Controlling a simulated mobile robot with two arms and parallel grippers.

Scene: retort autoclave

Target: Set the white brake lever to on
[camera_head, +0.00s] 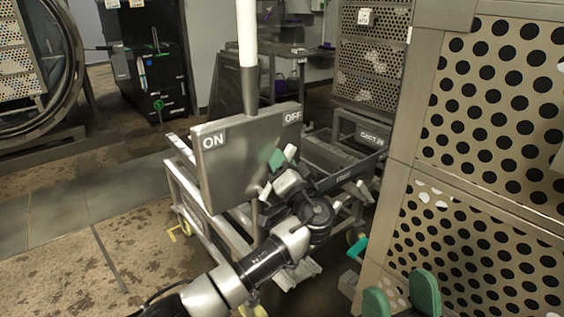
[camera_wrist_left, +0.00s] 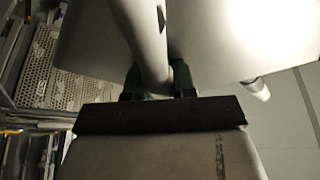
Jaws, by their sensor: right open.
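The white brake lever (camera_head: 247,35) stands upright, with a dark grey sleeve (camera_head: 250,90) below its white part. Its lower end meets the top edge of a grey panel (camera_head: 230,165), between the ON label (camera_head: 213,141) at left and the OFF label (camera_head: 292,117) at right. My left gripper (camera_head: 283,155) is at the panel's right part, below OFF and lower than the lever's visible part. In the left wrist view a pale bar (camera_wrist_left: 145,45) runs between its green fingers (camera_wrist_left: 158,82); whether they clamp it is unclear. My right gripper (camera_head: 402,298) is open and empty at bottom right.
A wheeled metal cart (camera_head: 180,180) stands below and behind the panel. Tall perforated crates (camera_head: 490,110) close off the right side. A round autoclave opening (camera_head: 70,60) is at far left. The floor (camera_head: 90,220) left of the cart is free.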

